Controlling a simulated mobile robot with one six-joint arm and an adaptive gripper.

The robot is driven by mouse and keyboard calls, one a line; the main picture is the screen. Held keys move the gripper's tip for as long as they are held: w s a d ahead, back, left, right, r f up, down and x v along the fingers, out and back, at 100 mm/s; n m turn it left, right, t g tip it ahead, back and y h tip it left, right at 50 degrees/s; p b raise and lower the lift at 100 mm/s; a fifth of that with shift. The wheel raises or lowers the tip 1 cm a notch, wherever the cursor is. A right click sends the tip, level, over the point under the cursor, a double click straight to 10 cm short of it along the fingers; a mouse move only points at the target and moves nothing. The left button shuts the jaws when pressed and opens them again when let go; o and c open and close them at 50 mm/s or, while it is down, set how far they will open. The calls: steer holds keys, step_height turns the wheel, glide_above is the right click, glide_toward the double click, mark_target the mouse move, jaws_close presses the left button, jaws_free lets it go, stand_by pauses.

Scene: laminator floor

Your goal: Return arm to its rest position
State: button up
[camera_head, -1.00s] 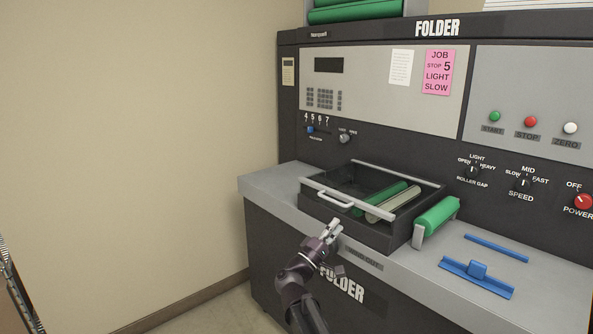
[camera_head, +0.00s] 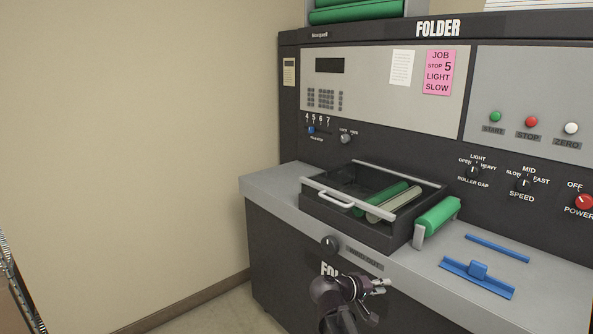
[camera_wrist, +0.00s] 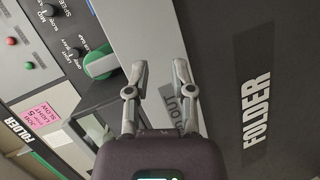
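My arm (camera_head: 340,300) is low in front of the folder's front panel in the head view, folded near the bottom edge. My gripper (camera_head: 383,286) points to the right there, below the counter edge and clear of the machine's tray. In the wrist view my gripper (camera_wrist: 160,72) has its two fingers apart with nothing between them. The folder (camera_head: 430,75) stands against the wall. Its black tray (camera_head: 345,224) with a pale handle holds a green roller (camera_head: 392,191) and a cream roller (camera_head: 388,207).
A green roller (camera_head: 437,215) sits in a bracket right of the tray. A blue bar (camera_head: 497,248) and a blue handled piece (camera_head: 478,278) lie on the counter. A dark knob (camera_head: 330,244) sticks out of the front. Floor at lower left (camera_head: 225,310) is clear.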

steer(key=s+a+f+m+g+y, duration=0.2)
steer(key=s+a+f+g+y, duration=0.35)
steer(key=s+f+y, duration=0.75)
step_height(320, 180, up, 20)
steer(key=a+p, duration=0.1)
steer(key=p, duration=1.9)
steer(key=shift+r+y, duration=0.15)
steer(key=shift+y, duration=0.15)
steer(key=shift+w, duration=0.1)
